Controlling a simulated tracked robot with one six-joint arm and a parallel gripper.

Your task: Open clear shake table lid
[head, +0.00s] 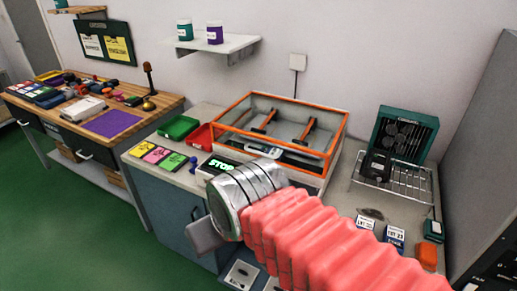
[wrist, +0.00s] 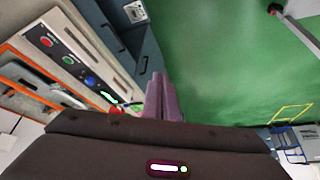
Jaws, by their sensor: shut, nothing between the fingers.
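The shake table (head: 314,184) stands on the bench in the middle of the head view, with a clear, orange-framed lid (head: 332,148) over it. The lid looks down, and two black-topped clamps show through it. In the wrist view, part of the orange frame (wrist: 37,54) is at the left, beside a front panel with red, blue and green buttons. My gripper (head: 204,240) is in front of the bench, apart from the lid. Its fingers (wrist: 160,98) are together and empty. My arm hides part of the shake table's front.
A wire rack (head: 395,182) with a dark green unit stands right. Green floor (head: 75,215) is open at the left.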

